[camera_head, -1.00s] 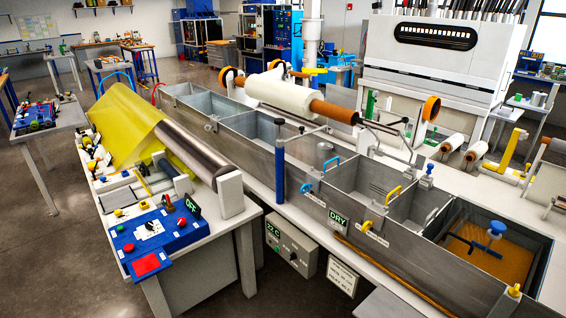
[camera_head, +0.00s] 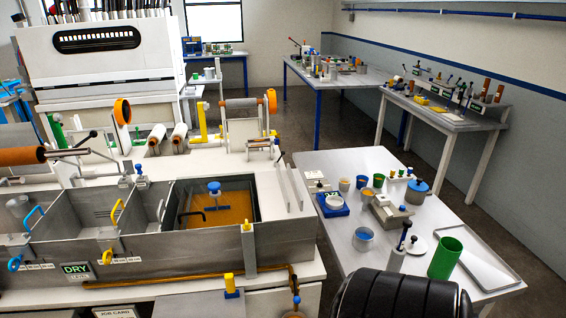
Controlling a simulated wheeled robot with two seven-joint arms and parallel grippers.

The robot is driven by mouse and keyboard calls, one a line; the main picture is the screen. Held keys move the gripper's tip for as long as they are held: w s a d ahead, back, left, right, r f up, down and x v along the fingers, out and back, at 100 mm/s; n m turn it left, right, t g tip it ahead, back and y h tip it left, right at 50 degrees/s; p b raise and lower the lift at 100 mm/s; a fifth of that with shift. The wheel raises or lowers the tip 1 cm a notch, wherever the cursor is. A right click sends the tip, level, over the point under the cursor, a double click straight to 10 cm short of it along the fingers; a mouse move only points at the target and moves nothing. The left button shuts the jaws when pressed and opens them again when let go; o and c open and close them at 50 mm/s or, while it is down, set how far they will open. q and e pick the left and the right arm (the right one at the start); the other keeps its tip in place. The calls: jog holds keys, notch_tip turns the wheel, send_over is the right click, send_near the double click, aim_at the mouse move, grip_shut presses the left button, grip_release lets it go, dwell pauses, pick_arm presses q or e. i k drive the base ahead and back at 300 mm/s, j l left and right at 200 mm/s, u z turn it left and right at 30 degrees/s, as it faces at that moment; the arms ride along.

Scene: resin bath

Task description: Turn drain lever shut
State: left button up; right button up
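A long grey metal bath (camera_head: 160,262) runs across the lower left. Its right-end compartment holds amber resin (camera_head: 222,214) with a blue-knobbed stirrer-like piece (camera_head: 213,188) in it. A yellow-topped post (camera_head: 248,240) stands at the bath's front right. A black ribbed part of my arm fills the lower right edge. Neither gripper shows.
A white side table (camera_head: 345,165) on the right carries cups, a green beaker (camera_head: 445,258), a blue scale (camera_head: 332,204) and a flat tray (camera_head: 478,262). A floor gap separates it from the bath bench. A DRY sign (camera_head: 75,270) is on the bath front.

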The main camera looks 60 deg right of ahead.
aim_at(296, 300)
jog(key=z, duration=1.95)
